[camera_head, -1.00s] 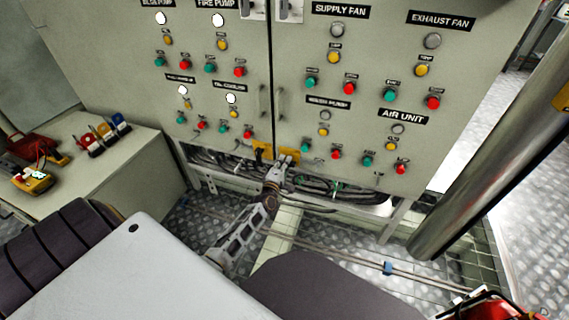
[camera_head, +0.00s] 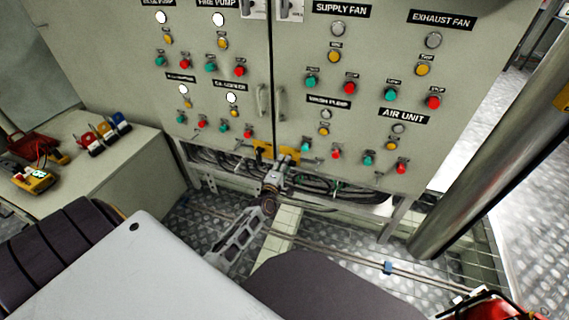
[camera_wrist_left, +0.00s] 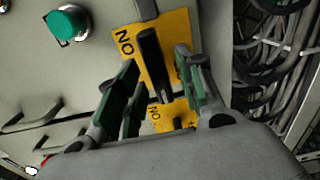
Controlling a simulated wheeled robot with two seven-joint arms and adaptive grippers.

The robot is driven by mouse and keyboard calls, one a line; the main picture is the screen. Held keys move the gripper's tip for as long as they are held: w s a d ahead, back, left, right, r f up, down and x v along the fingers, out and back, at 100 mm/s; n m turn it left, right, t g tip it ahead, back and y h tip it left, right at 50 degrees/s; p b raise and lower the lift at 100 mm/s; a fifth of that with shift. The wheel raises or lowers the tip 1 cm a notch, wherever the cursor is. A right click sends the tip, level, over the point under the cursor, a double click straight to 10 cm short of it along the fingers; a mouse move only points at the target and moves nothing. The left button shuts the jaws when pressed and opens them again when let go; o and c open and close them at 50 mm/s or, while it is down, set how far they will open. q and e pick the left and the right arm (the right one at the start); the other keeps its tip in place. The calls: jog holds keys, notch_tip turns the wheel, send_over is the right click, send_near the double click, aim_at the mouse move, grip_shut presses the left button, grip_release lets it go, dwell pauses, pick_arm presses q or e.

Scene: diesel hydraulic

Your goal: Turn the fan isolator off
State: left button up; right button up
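The cabinet's lower edge carries two yellow plates with black handles, the left plate (camera_head: 262,150) and the right plate (camera_head: 290,153). Neither is readable by name in the head view. My left gripper (camera_head: 284,165) is just below the right plate. In the left wrist view, my left gripper (camera_wrist_left: 160,88) is open, with green-padded fingers on either side of a black handle (camera_wrist_left: 150,55) on a yellow plate (camera_wrist_left: 183,32) marked "ON". A gap shows between the handle and the fingers. A second yellow plate (camera_wrist_left: 182,112) lies beyond, partly hidden. My right gripper is not in view.
Green and red buttons, including a green button (camera_wrist_left: 66,24), stick out of the cabinet (camera_head: 225,110) near the handles. Loose cables (camera_head: 330,188) hang in the open space below. A metal pole (camera_head: 490,140) stands at the right, and a bench (camera_head: 110,175) at the left.

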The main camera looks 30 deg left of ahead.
pick_arm(q)
jog(key=v, duration=1)
jog(key=shift+s, duration=0.15)
jog(key=shift+d, duration=0.1)
dwell(0.5)
jog(key=p+v, duration=0.2)
jog(key=v, duration=0.6)
dwell(0.7)
dwell(0.5)
